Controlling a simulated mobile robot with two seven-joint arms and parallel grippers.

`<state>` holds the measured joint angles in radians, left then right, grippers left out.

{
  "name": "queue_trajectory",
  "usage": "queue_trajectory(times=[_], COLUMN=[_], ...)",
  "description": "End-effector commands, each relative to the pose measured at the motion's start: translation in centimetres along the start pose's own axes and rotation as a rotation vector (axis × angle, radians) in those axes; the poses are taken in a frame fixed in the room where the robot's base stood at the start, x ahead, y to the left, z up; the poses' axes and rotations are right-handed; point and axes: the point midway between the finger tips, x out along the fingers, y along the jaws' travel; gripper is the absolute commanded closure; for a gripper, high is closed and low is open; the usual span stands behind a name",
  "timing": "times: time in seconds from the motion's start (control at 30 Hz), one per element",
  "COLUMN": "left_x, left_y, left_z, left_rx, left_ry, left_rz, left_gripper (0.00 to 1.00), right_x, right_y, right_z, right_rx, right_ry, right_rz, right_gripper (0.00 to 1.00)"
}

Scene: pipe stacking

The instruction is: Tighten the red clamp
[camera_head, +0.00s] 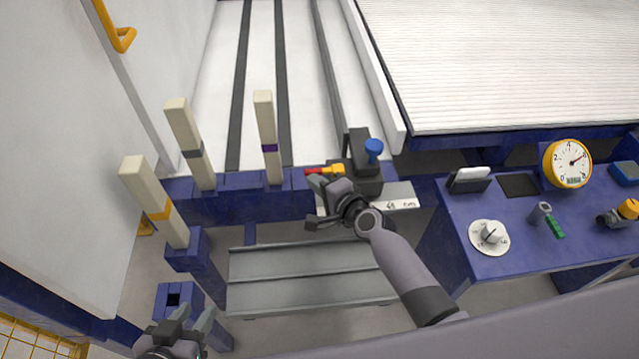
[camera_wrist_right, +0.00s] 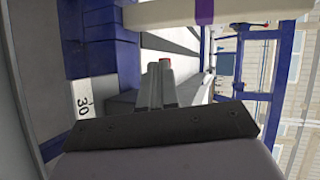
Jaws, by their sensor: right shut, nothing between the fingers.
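The red clamp handle (camera_head: 315,171) has a red tip and a yellow part beside it. It sits at the left of a dark grey clamp block (camera_head: 366,180) with a blue knob. My right gripper (camera_head: 318,184) is just below the red handle. In the right wrist view its two fingers (camera_wrist_right: 161,84) lie together, shut and empty. A small red piece (camera_wrist_right: 166,62) shows just beyond their tips; I cannot tell whether they touch it. My left gripper (camera_head: 194,318) is low at the bottom left, fingers apart, holding nothing visible.
Three cream posts stand on the blue frame, with purple (camera_head: 269,148), grey (camera_head: 193,153) and yellow (camera_head: 158,212) bands. A blue bench (camera_head: 515,262) with a gauge (camera_head: 567,164) and a dial (camera_head: 488,237) is at the right. A grey slatted step (camera_head: 300,278) lies below.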

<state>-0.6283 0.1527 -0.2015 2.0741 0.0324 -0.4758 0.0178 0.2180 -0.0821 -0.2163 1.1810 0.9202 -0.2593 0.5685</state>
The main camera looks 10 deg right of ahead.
Motion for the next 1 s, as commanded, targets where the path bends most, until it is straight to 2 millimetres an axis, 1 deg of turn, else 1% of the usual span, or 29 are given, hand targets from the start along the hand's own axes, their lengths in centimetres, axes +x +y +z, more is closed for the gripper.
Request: queue_trajectory(times=[0.73,0.87,1.0], left_x=[-0.1,-0.3,-0.6], left_y=[-0.3,-0.3,-0.7], left_z=[0.2,-0.1,-0.3], left_rx=[0.003,-0.001,-0.011], left_ry=[-0.005,-0.006,-0.012], left_rz=[-0.005,-0.007,-0.016], left_gripper=[0.61,0.61,0.61], right_x=[-0.1,-0.8,-2.7], right_y=[-0.1,-0.1,-0.2], right_z=[-0.1,-0.1,-0.1], right_rx=[-0.001,-0.001,-0.002], right_ry=[0.002,0.002,0.002], right_rz=[-0.002,0.000,0.001], right_gripper=[1.00,1.00,1.00])
